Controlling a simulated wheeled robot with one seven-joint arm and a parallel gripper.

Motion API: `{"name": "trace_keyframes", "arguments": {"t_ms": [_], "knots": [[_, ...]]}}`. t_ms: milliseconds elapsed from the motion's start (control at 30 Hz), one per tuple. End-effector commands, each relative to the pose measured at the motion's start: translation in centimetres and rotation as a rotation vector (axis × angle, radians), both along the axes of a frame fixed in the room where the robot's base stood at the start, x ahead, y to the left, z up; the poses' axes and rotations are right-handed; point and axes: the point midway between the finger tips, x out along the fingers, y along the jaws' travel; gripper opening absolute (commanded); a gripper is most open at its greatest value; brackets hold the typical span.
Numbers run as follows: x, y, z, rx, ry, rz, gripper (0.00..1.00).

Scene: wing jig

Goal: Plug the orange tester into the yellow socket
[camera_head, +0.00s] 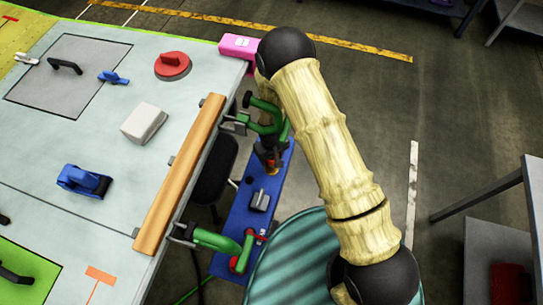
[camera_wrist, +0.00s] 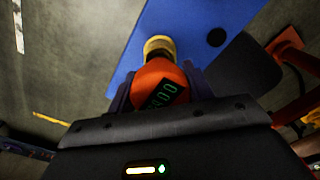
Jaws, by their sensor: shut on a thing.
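The orange tester (camera_wrist: 160,82) is held between the jaws of my gripper (camera_wrist: 158,88) in the wrist view. A small dark display with green digits shows on it. The yellow socket (camera_wrist: 159,45) is directly beyond the tester, on the blue panel (camera_wrist: 196,33). The tester covers part of the socket, and I cannot tell whether its tip is inside, touching or just apart. In the head view the yellow socket (camera_head: 271,169) shows small on the blue panel (camera_head: 240,208), right below my gripper (camera_head: 269,158). My arm and a green clamp crowd that spot.
Green clamps (camera_head: 215,240) stand at both ends of the blue panel, beside the wooden bar (camera_head: 180,175) on the table edge. A grey block (camera_head: 259,200) sits on the panel near the socket. A pink box (camera_head: 239,46) lies on the table corner. A striped round surface (camera_head: 295,260) is in front.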

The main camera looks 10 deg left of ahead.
Motion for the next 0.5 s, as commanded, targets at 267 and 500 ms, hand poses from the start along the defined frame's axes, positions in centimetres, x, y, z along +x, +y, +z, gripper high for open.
{"name": "trace_keyframes", "arguments": {"t_ms": [267,500], "knots": [[0.01,0.01,-0.43,0.001,-0.001,0.000,0.29],[0.02,0.02,-0.81,0.001,-0.001,0.000,0.29]]}}
